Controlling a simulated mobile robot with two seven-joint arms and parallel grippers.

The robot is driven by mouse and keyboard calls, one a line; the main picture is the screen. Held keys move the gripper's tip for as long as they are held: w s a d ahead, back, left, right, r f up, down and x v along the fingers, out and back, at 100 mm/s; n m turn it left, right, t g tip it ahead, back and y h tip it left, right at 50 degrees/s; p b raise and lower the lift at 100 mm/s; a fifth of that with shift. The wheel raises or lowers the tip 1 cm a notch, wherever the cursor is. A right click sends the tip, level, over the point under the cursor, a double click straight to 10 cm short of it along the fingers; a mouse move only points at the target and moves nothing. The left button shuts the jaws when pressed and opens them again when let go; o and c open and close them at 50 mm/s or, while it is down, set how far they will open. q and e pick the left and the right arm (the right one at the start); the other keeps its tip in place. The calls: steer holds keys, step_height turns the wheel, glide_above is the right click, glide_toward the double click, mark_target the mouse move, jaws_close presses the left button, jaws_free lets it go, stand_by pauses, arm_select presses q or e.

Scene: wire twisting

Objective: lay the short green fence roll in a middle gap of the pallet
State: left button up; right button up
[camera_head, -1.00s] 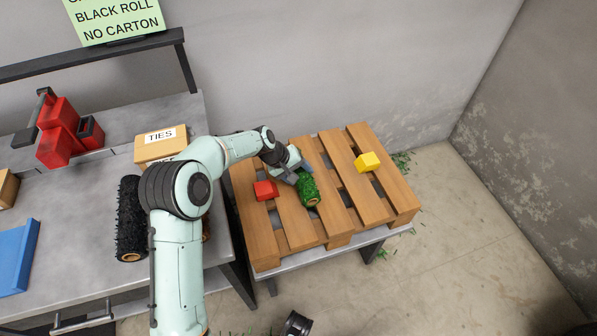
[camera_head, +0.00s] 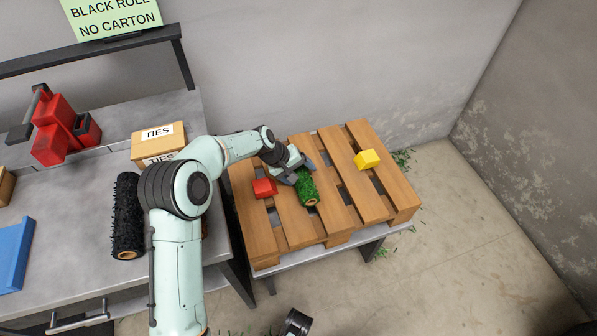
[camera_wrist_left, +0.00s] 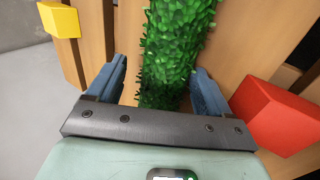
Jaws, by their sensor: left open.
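The short green fence roll (camera_head: 308,189) lies lengthwise along the gap between the second and third slats from the left of the wooden pallet (camera_head: 358,190). Its tan core end faces the front. How deep it sits in the gap I cannot tell. My left gripper (camera_head: 298,170) is open over the back part of the roll. In the left wrist view, its blue fingers (camera_wrist_left: 160,85) stand on either side of the roll (camera_wrist_left: 178,40), apart from it. The gripper hides the roll's far end in the head view.
A red block (camera_head: 264,188) sits on the pallet left of the roll, near my left finger. A yellow block (camera_head: 367,159) sits on the right slats.

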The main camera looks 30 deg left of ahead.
arm_select(q)
steer(key=shift+s+a+f, duration=0.25)
steer(key=shift+s+f, duration=0.15)
steer(key=shift+f, duration=0.15)
arm_select(e)
steer(key=shift+s+a+f, duration=0.1)
steer(key=shift+s, duration=0.2)
arm_select(q)
steer(key=shift+v, duration=0.85)
steer(key=p+v, duration=0.2)
steer(key=v, duration=1)
steer(key=shift+w+d+r+p, duration=0.2)
steer(key=shift+w+r+p, duration=0.15)
arm_select(e)
steer(key=shift+g, duration=0.4)
steer(key=s+r, duration=0.1)
steer(key=s+a+r, duration=0.1)
steer(key=r, duration=0.1)
steer(key=shift+s+a+r, duration=0.1)
steer(key=shift+r, duration=0.05)
